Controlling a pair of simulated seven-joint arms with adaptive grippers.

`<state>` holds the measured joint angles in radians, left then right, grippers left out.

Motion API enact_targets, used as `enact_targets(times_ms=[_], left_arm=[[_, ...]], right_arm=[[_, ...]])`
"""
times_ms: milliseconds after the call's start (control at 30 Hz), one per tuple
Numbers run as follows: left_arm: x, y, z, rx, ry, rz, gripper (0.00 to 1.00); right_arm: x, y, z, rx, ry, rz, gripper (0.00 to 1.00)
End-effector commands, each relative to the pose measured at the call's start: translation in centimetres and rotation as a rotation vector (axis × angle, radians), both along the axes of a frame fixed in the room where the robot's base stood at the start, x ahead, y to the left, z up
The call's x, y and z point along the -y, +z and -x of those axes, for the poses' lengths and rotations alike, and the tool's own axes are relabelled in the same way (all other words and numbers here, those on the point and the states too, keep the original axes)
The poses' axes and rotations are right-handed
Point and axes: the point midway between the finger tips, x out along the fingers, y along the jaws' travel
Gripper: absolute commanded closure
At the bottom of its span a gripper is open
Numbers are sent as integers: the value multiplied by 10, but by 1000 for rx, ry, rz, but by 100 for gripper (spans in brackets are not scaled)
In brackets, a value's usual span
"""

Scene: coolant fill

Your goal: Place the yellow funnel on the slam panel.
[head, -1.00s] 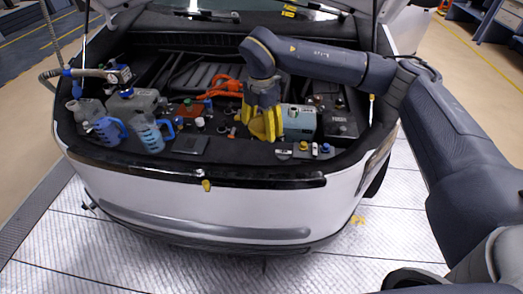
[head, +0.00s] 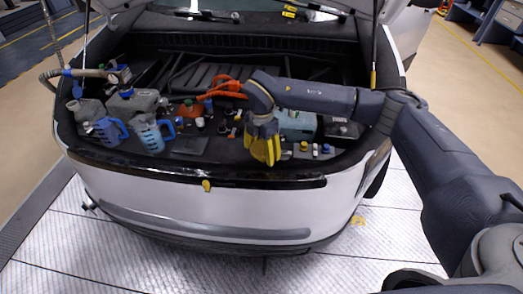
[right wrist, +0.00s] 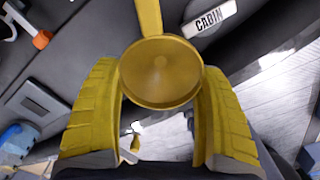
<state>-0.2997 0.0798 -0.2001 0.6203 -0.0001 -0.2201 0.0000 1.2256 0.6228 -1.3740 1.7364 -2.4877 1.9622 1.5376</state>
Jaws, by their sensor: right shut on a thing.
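My right gripper (head: 264,155) has yellow fingers and hangs fingers-down over the front of the engine bay, just behind the front edge. The yellow funnel (right wrist: 160,72) shows as a round shallow bowl between the fingers in the right wrist view, with a yellow strip reaching up from its rim. The gripper is shut on it. In the head view the funnel blends with the yellow fingers. The slam panel (head: 150,171) is the dark strip along the car's front edge. I cannot tell whether the funnel touches it. My left gripper is not in view.
Blue-handled jugs (head: 152,134) stand at the left of the bay, beside a grey can (head: 130,103) and a hose. Orange cables (head: 225,90) lie behind the gripper. Small coloured caps (head: 315,150) sit just right of it. A "CABIN" label (right wrist: 210,17) is close to the funnel.

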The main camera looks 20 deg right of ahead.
Motion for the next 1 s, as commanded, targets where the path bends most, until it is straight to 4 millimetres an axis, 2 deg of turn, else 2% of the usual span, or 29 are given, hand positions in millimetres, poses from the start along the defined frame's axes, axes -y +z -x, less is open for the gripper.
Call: enact_targets(times_ms=[500, 533, 700, 1000], left_arm=[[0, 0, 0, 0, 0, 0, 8], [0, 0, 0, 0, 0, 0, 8], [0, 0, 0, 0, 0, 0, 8], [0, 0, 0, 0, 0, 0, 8]], right_arm=[[0, -7, 0, 1, 0, 0, 43], [0, -7, 0, 1, 1, 0, 22], [0, -7, 0, 1, 1, 0, 2], [0, -6, 0, 1, 1, 0, 1]])
